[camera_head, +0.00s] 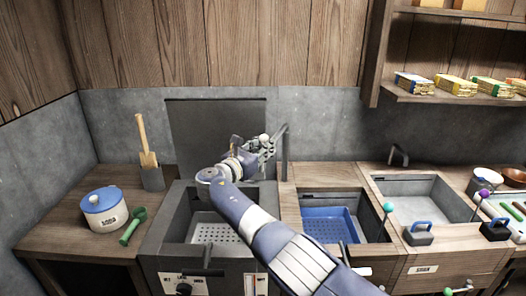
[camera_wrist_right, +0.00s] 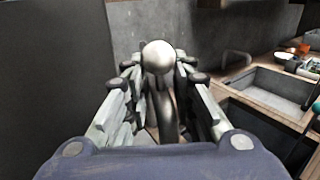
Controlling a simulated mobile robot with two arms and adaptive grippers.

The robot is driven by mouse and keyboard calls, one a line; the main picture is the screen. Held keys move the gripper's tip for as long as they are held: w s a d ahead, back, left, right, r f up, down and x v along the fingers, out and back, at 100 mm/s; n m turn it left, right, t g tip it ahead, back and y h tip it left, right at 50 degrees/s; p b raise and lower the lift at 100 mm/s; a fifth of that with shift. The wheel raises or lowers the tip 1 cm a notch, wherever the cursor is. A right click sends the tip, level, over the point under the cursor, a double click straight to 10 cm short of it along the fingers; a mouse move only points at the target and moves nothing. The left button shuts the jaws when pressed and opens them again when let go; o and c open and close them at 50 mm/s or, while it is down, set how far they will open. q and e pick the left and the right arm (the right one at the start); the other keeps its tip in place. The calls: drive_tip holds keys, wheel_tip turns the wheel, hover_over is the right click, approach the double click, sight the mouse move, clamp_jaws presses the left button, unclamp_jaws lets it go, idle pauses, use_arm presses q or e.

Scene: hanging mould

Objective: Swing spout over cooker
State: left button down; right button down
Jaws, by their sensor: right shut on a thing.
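The spout (camera_head: 285,148) is a dark grey metal pipe standing behind the counter, between the cooker and the blue-tray basin. A pale ball knob (camera_wrist_right: 158,56) on it shows between my fingers in the right wrist view. My right gripper (camera_head: 265,146) is shut on the spout near this knob, with its fingers on both sides of the curved pipe (camera_wrist_right: 165,108). The cooker (camera_head: 168,240) is a dark grey box with an open top and a perforated plate inside. My right arm crosses over its right part. My left gripper is out of view.
A raised dark panel (camera_head: 205,132) stands behind the cooker. A blue perforated tray (camera_head: 322,226) sits in the basin to the right, then a grey sink (camera_head: 425,195). A blue-lidded pot (camera_head: 104,212) and green scoop (camera_head: 133,226) are at left.

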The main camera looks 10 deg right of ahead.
drive_tip(key=shift+d, duration=0.25)
drive_tip(key=c, duration=1.4)
unclamp_jaws()
drive_tip(key=shift+d, duration=0.15)
drive_tip(key=shift+o, duration=0.2)
drive_tip(key=shift+a, duration=0.25)
drive_tip(key=shift+s+a, duration=0.35)
drive_tip(key=shift+a, duration=0.05)
drive_tip(key=v, duration=1)
drive_tip(key=shift+s+a, duration=0.15)
drive_tip(key=shift+s, duration=0.25)
